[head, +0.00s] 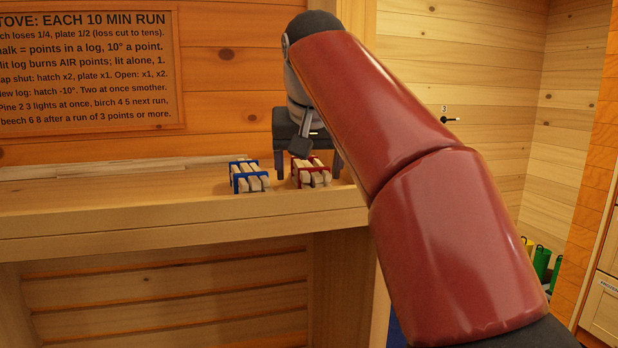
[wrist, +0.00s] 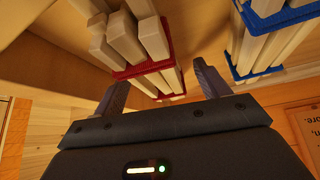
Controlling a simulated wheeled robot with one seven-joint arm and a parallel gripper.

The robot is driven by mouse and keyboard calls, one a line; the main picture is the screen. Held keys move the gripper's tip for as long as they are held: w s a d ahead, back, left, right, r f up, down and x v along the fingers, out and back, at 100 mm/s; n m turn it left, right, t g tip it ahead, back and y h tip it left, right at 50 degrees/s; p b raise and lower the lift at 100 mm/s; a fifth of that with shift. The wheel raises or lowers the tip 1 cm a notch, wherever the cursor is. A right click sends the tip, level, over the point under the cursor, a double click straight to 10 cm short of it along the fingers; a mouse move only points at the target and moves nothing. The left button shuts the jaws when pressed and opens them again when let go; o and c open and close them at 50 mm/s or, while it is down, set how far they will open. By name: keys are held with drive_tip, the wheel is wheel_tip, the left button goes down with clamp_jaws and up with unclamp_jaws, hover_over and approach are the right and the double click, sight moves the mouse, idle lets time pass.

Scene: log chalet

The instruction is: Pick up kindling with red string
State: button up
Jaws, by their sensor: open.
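The kindling with red string (head: 312,175) is a small bundle of pale sticks on the wooden ledge, near its right end. It also shows in the wrist view (wrist: 128,42), with red bands around the sticks. My gripper (head: 308,162) is open, its two fingers pointing down on either side of this bundle in the head view. In the wrist view my gripper (wrist: 162,82) has part of the red-banded bundle in line with the gap between its fingers. I cannot tell whether the fingers touch it. The gripper holds nothing.
A like bundle with blue string (head: 250,178) stands just left on the ledge (head: 120,205), and shows at upper right in the wrist view (wrist: 270,35). The ledge further left is clear. A sign (head: 85,70) hangs on the wall behind. Green bins (head: 542,263) stand far right.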

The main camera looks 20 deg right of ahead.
drive_tip(key=shift+c, duration=0.4)
drive_tip(key=c, duration=1.1)
drive_tip(key=shift+r, duration=0.2)
